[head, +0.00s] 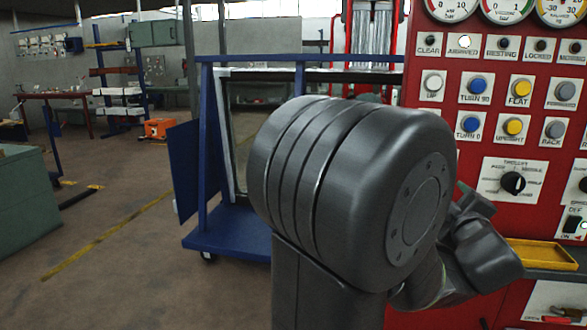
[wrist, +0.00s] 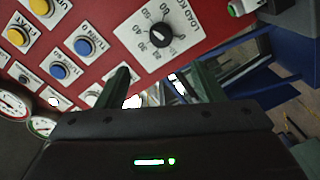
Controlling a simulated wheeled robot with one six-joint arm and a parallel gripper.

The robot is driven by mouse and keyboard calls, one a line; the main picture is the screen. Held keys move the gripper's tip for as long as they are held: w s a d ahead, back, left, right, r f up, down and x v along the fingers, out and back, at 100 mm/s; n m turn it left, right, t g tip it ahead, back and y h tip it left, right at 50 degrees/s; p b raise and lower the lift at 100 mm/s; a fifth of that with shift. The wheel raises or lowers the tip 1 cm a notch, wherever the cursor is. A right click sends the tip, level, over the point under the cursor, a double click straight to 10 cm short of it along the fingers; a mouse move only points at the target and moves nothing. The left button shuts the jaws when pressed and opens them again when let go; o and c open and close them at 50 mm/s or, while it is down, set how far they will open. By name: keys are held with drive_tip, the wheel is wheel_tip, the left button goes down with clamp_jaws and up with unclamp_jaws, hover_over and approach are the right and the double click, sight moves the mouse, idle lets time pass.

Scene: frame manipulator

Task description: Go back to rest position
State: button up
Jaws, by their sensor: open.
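My gripper (wrist: 155,82) shows in the wrist view with its two dark fingers apart and nothing between them. It faces the red control panel (wrist: 105,42), close to the black load knob (wrist: 160,35) and the blue buttons. I cannot tell the exact gap to the panel, and no contact shows.
A blue wheeled cart (head: 225,228) with a framed pane stands behind my arm. A yellow tray (head: 543,254) sits below the panel. A green cabinet (head: 25,200) stands at the left. The floor (head: 130,235) between cabinet and cart is mostly clear.

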drive_tip(key=b+x, duration=0.1)
drive_tip(key=x, duration=1.3)
drive_tip(key=s+a+m+p, duration=0.2)
drive_tip(key=s+m+p, duration=0.7)
drive_tip(key=s+m, duration=0.2)
drive_tip(key=shift+a+f+m+y, duration=0.2)
drive_tip(key=shift+a+m+y, duration=0.05)
drive_tip(key=shift+m+y, duration=0.05)
